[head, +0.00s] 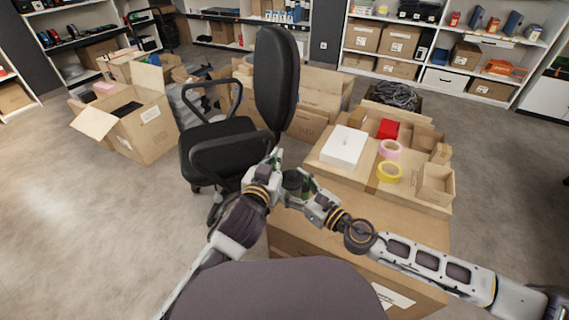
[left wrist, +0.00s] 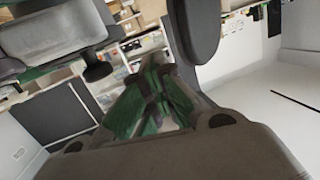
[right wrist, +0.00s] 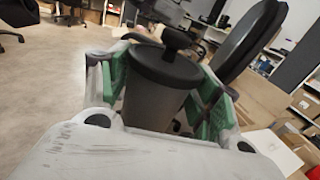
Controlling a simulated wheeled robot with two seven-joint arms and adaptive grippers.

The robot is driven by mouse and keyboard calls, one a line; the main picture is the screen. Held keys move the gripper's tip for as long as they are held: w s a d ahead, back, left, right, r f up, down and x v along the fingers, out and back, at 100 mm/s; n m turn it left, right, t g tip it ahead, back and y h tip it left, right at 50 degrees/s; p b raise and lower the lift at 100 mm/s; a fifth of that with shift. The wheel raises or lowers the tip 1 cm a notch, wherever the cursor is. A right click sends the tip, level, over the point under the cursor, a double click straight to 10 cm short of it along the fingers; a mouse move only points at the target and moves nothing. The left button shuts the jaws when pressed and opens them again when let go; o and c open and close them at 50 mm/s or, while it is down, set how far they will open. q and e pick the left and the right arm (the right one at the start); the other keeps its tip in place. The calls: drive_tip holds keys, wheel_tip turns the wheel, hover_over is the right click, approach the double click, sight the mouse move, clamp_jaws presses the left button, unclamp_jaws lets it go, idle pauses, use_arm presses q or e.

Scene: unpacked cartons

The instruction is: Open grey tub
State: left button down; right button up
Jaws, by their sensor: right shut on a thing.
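The grey tub (right wrist: 152,104) is upright in the right wrist view. It has a dark round lid (right wrist: 165,66) with a black knob on top, and the lid sits on the tub. My right gripper (head: 299,188) is shut on the tub, with a green pad at each side of its body. The tub looks small and partly hidden in the head view (head: 292,180). My left gripper (head: 275,158) is beside and slightly above the tub. Its green pads meet at the tips in the left wrist view (left wrist: 152,80), empty. The knob (left wrist: 97,70) shows left of them.
A black office chair (head: 275,85) stands close beyond my left gripper. A shallow carton tray (head: 325,168) holds a white box (head: 344,146), pink tape (head: 390,149) and yellow tape (head: 389,172).

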sight(293, 173)
use_arm(q)
drive_tip(key=shift+m+g+h, duration=0.3)
drive_tip(key=shift+g+h, duration=0.2)
drive_tip(key=shift+h, duration=0.2)
drive_tip(key=shift+s+d+f, duration=0.1)
drive_tip(key=shift+s+d, duration=0.35)
drive_tip(key=shift+d, duration=0.3)
drive_tip(key=shift+s+d+f, duration=0.1)
drive_tip(key=shift+s+d, duration=0.3)
drive_tip(key=shift+d, duration=0.3)
drive_tip(key=shift+s+d+f, duration=0.1)
drive_tip(key=shift+s+d, duration=0.35)
drive_tip(key=shift+d, duration=0.3)
drive_tip(key=shift+s+r+m+h, duration=0.1)
drive_tip(key=shift+r+m+h, duration=0.2)
drive_tip(key=shift+r+h, duration=0.3)
drive_tip(key=shift+r+g, duration=0.2)
drive_tip(key=shift+g, duration=0.2)
drive_tip(key=shift+h, duration=0.3)
drive_tip(key=shift+w+a, duration=0.15)
drive_tip(key=shift+w, duration=0.05)
drive_tip(key=c, duration=1.7)
unclamp_jaws()
drive_tip(key=shift+m, duration=0.3)
drive_tip(key=shift+s+a, duration=0.1)
drive_tip(key=shift+s, duration=0.05)
drive_tip(key=shift+v, duration=3.5)
